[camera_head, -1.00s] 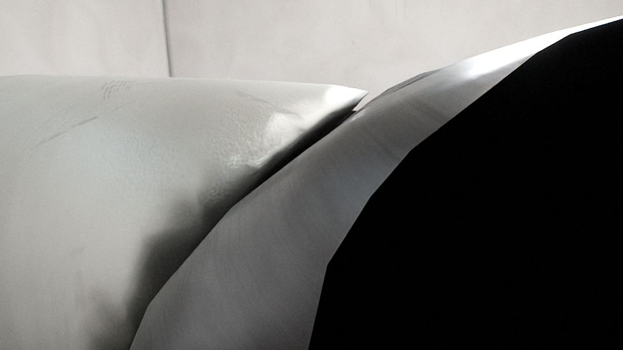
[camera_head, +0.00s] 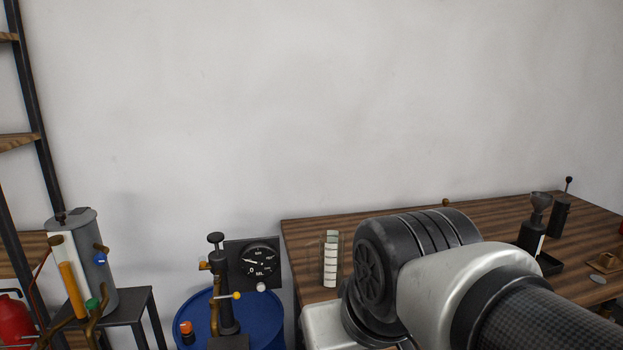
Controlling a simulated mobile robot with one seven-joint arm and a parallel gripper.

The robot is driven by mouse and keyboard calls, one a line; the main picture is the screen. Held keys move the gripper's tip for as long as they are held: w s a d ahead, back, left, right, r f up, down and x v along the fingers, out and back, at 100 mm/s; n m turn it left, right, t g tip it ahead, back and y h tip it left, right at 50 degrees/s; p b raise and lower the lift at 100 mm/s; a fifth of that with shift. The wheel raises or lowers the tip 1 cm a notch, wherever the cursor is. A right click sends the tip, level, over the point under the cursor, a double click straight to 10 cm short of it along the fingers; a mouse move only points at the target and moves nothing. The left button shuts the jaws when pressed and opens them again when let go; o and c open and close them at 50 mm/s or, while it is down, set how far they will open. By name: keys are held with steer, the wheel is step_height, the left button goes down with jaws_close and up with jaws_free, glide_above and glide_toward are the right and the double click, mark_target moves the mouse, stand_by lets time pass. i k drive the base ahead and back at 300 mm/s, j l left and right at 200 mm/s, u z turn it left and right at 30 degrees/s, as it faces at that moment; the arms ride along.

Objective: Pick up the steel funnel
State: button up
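A small grey funnel-shaped piece (camera_head: 541,201), which looks like the steel funnel, sits at the top of a dark stand or bottle (camera_head: 531,236) on the wooden table at the right. It is small in the picture, so I cannot tell how it is held there. My arm's links fill the lower right, in front of the table and to the left of and below the funnel. My gripper is not in view.
A grey cylinder (camera_head: 97,265) sits on a dark stool (camera_head: 135,302).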

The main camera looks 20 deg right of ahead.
mark_target(540, 201)
steer(key=z, duration=0.4)
steer(key=k+l+z, duration=0.1)
steer(key=z, duration=0.3)
steer(key=l+z, duration=0.1)
steer(key=z, duration=0.3)
steer(key=l+z, duration=0.1)
steer(key=z, duration=0.3)
steer(key=k, duration=0.05)
